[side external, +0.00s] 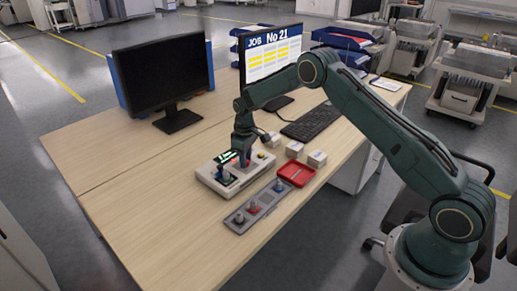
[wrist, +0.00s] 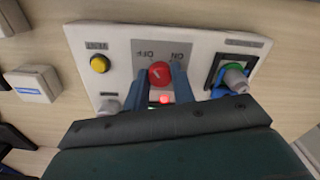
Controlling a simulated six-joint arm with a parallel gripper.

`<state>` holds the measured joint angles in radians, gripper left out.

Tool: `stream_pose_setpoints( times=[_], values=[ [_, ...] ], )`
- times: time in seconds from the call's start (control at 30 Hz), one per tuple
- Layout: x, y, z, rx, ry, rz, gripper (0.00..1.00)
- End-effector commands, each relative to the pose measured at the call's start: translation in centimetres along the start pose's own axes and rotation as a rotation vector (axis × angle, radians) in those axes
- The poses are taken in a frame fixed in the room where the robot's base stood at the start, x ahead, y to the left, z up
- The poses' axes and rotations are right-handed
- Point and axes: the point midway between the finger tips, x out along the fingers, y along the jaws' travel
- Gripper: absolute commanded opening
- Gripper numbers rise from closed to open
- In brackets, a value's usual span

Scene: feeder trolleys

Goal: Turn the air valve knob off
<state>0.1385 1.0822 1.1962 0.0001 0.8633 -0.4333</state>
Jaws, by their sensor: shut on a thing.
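The air valve knob (wrist: 160,73) is a round red knob with a light mark on its top, on a grey plate lettered OFF and ON in the wrist view. The lettering appears upside down there. The exact direction of the mark is hard to tell. My gripper (wrist: 158,79) has one blue-grey finger on each side of the knob and is shut on it. A small red lamp (wrist: 165,99) glows between the fingers. In the side view my gripper (side external: 242,160) points down onto the pale control box (side external: 208,178), hiding the knob.
On the box are a yellow button (wrist: 100,64) marked VENT and a dark-framed fitting (wrist: 221,68) with a green and blue part. A grey strip with knobs (side external: 239,219), a red tray (side external: 308,172), small white boxes (side external: 317,159) and a keyboard (side external: 311,122) are nearby.

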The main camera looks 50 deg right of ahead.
Motion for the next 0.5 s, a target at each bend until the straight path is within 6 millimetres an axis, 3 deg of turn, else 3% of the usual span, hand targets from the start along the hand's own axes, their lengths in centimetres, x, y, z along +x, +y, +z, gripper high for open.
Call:
stream_pose_setpoints(
  times=[0.5],
  values=[
    [-0.03,0.02,-0.03,-0.19,0.001,0.001,0.02]
  ],
)
